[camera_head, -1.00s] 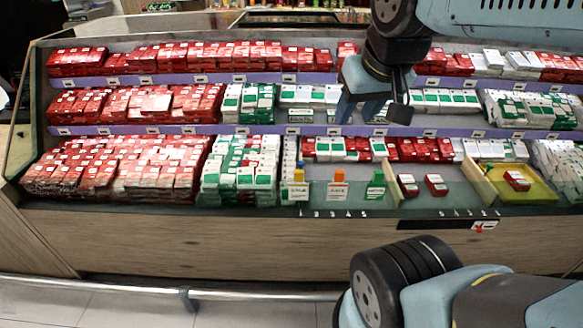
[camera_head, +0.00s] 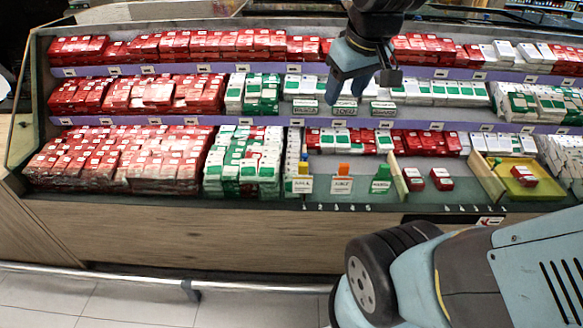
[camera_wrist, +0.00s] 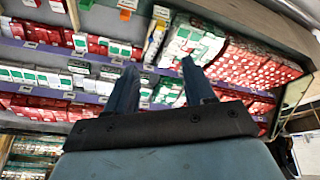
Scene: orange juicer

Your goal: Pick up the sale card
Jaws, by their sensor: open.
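Three small cards with coloured clips stand in a row at the lower front of the shelf: one with a yellow clip (camera_head: 303,184), one with an orange clip (camera_head: 342,185) and one with a green clip (camera_head: 380,185). Their print is too small to tell which is the sale card. In the wrist view the yellow (camera_wrist: 158,28), orange (camera_wrist: 125,14) and green (camera_wrist: 87,4) clips show at the top edge. My gripper (camera_head: 348,94) is open and empty, in front of the upper shelves, above the cards in the picture. Its two fingers show in the wrist view (camera_wrist: 159,68), apart from the cards.
Red and green-white boxes (camera_head: 120,160) fill the tiered shelves. Two red boxes (camera_head: 428,180) lie right of the cards, beside a wooden divider. A yellow tray (camera_head: 520,180) holds another red box. A metal rail (camera_head: 130,283) runs low along the front. Floor shows below it.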

